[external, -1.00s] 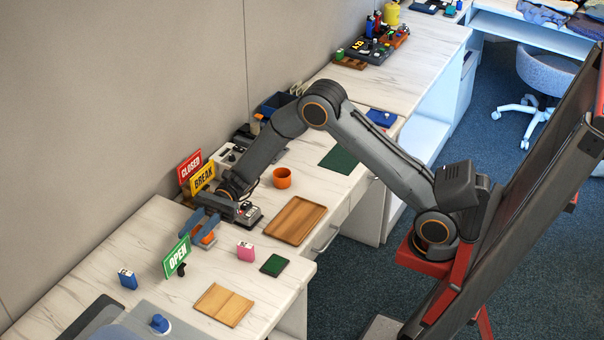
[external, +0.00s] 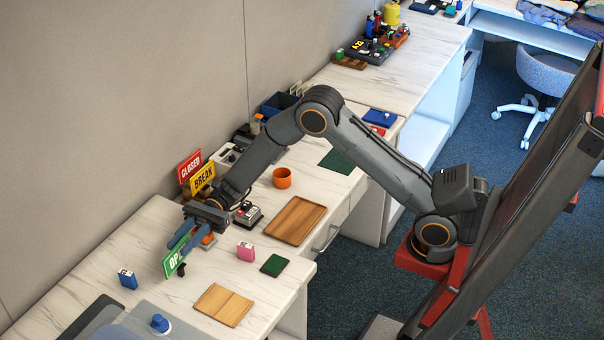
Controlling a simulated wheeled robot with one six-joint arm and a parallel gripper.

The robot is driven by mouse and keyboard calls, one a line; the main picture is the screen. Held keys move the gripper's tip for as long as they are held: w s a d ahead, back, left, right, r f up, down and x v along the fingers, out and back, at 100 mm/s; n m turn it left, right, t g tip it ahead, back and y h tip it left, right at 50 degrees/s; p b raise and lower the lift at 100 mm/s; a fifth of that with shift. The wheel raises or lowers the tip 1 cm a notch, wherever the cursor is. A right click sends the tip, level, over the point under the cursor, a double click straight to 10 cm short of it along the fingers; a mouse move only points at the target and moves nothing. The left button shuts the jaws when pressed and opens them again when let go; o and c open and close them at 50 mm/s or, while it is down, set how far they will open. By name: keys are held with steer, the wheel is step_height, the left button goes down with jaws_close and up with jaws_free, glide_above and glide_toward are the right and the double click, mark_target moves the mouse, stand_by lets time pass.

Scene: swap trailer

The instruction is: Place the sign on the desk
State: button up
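The green OPEN sign (external: 173,264) stands on the white marbled desk (external: 120,245), on a small dark foot. My gripper (external: 182,238) is at the sign's upper right, with its blue-grey fingers in front of part of the lettering. The fingers look apart, but I cannot tell whether they touch the sign. A red CLOSED sign (external: 189,166) and a yellow BREAK sign (external: 203,179) stand farther back near the wall.
A wooden tray (external: 295,221) and an orange cup (external: 282,178) are farther right. Bare desk shows left of the sign.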

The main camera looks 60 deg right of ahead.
mark_target(179, 265)
steer(key=shift+s+a, duration=0.1)
steer(key=shift+a, duration=1.45)
jaws_close()
